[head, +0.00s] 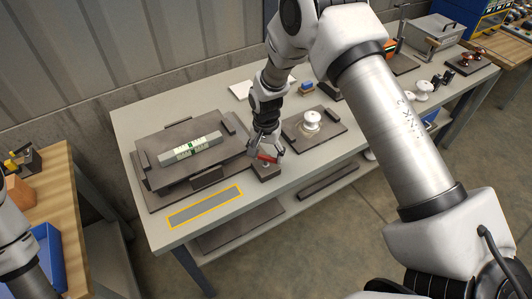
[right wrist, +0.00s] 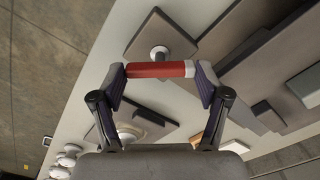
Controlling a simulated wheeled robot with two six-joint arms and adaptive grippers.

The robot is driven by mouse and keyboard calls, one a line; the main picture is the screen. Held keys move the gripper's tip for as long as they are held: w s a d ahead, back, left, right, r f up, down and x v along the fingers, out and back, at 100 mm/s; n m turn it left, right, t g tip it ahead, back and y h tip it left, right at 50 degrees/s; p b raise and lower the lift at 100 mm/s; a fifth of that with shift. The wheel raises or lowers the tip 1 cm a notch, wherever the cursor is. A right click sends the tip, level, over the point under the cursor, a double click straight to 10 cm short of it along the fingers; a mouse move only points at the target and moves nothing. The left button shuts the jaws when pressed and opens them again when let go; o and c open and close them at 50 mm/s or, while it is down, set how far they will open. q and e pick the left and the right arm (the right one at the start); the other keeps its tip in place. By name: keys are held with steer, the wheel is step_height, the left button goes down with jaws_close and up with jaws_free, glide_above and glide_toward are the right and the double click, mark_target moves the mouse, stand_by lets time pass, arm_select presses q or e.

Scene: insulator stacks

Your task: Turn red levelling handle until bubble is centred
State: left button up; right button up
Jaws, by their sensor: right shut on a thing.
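The red levelling handle (head: 266,157) is at the near right corner of the dark levelling plate (head: 160,180), above a small dark block (head: 266,174). My right gripper (head: 266,151) is shut on the handle. In the right wrist view the red bar (right wrist: 155,70), with a white section at its right, lies across between the two fingertips. A pale spirit level with green markings (head: 188,149) lies on the plate; its bubble is too small to make out. My left arm shows only in part at the left edge; its gripper is out of view.
A yellow-edged grey strip (head: 206,207) lies on the table front. A dark board with a white insulator (head: 311,121) stands just right of the handle. A blue bin (head: 46,262) is on the wooden bench at left. More insulators (head: 423,90) stand at right.

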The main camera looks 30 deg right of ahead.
mark_target(266, 157)
steer(key=shift+s+f, duration=0.1)
steer(key=o, duration=1.2)
steer(key=shift+c, duration=0.2)
steer(key=shift+r, duration=0.4)
step_height(266, 157, up, 11)
steer(key=shift+r, duration=0.15)
